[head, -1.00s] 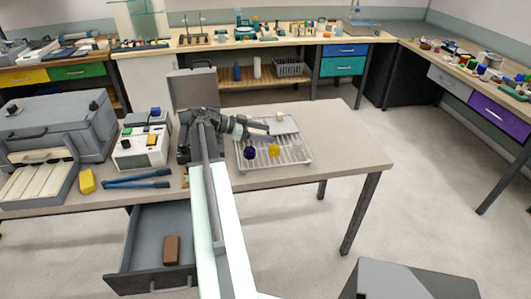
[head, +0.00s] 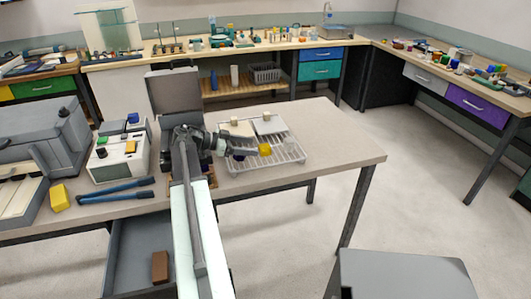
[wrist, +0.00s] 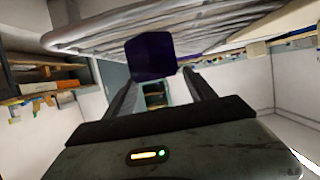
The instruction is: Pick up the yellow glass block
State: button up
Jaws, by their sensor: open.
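A small yellow block (head: 265,149) is at the wire rack (head: 285,163) on the table, just right of my gripper's tip. A dark purple block (head: 238,157) sits on the rack, partly hidden under my gripper. My gripper (head: 240,147) reaches low over the rack from the left. In the wrist view, the fingers (wrist: 155,92) are apart, and the purple block (wrist: 150,56) shows just beyond their tips. The yellow block on the rack is not visible in the wrist view. A larger yellow block (head: 59,197) lies at the table's left.
White pieces with pale knobs (head: 268,125) lie at the rack's back. A control box (head: 117,160) and blue-handled pliers (head: 115,193) are left. An open drawer (head: 140,258) below holds a brown block (head: 160,266). The table's right end (head: 340,150) is clear.

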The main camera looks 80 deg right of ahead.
aim_at(263, 146)
jog(key=x, duration=0.2)
jog(key=b+x, duration=0.1)
jog(key=x, duration=0.2)
jog(key=shift+s+d+r, duration=0.15)
jog(key=shift+s+d, duration=0.05)
jog(key=shift+r, duration=0.1)
grip_shut()
jog(key=r+p, duration=0.4)
jog(key=shift+w+a, duration=0.25)
jog(key=shift+a, duration=0.05)
jog(key=w+a+r, duration=0.1)
jog(key=w+a, duration=0.9)
jog(key=a, duration=0.1)
jog(key=shift+a+p, duration=0.35)
jog(key=shift+p, duration=0.1)
